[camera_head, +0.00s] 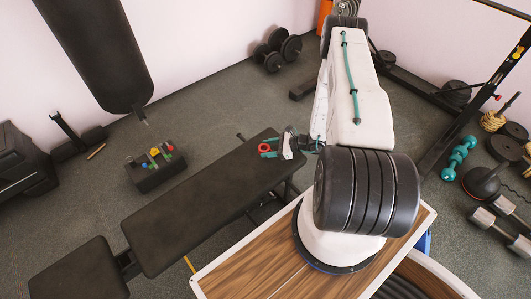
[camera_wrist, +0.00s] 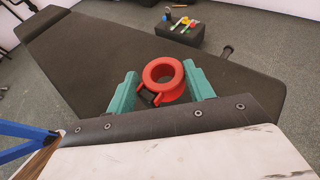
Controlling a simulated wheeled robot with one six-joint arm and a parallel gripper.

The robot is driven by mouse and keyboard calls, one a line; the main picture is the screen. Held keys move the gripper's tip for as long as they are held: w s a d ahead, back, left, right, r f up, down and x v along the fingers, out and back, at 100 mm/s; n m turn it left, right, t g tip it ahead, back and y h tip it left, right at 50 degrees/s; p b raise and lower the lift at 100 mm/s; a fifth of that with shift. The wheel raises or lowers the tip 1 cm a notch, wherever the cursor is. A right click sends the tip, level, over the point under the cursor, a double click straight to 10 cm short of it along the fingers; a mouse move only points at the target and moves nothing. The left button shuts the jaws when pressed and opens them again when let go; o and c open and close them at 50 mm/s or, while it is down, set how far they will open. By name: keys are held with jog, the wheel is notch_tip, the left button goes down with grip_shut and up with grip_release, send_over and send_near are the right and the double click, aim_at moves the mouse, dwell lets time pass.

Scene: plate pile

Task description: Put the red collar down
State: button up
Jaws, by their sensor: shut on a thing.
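The red collar (camera_wrist: 163,78) is a thick ring with two short handles. My gripper (camera_wrist: 165,95) has teal fingers, one on each side of the collar, and is shut on it. In the head view the collar (camera_head: 264,148) and my gripper (camera_head: 272,151) are over the far right end of the black bench (camera_head: 190,210). The bench pad also fills much of the wrist view (camera_wrist: 100,60). I cannot tell whether the collar touches the pad.
Black dumbbells (camera_head: 278,52) lie by the back wall. A teal dumbbell (camera_head: 458,157) and a kettlebell (camera_head: 483,182) are on the floor at right. The rest of the bench pad looks bare.

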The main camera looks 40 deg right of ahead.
jog(key=shift+w+a, duration=0.3)
jog(key=shift+w, duration=0.25)
jog(key=shift+f, duration=1.8)
jog(key=shift+f, duration=0.25)
jog(key=shift+f, duration=0.1)
jog(key=shift+c, duration=0.5)
jog(key=o, duration=1.1)
jog(key=shift+f, duration=0.15)
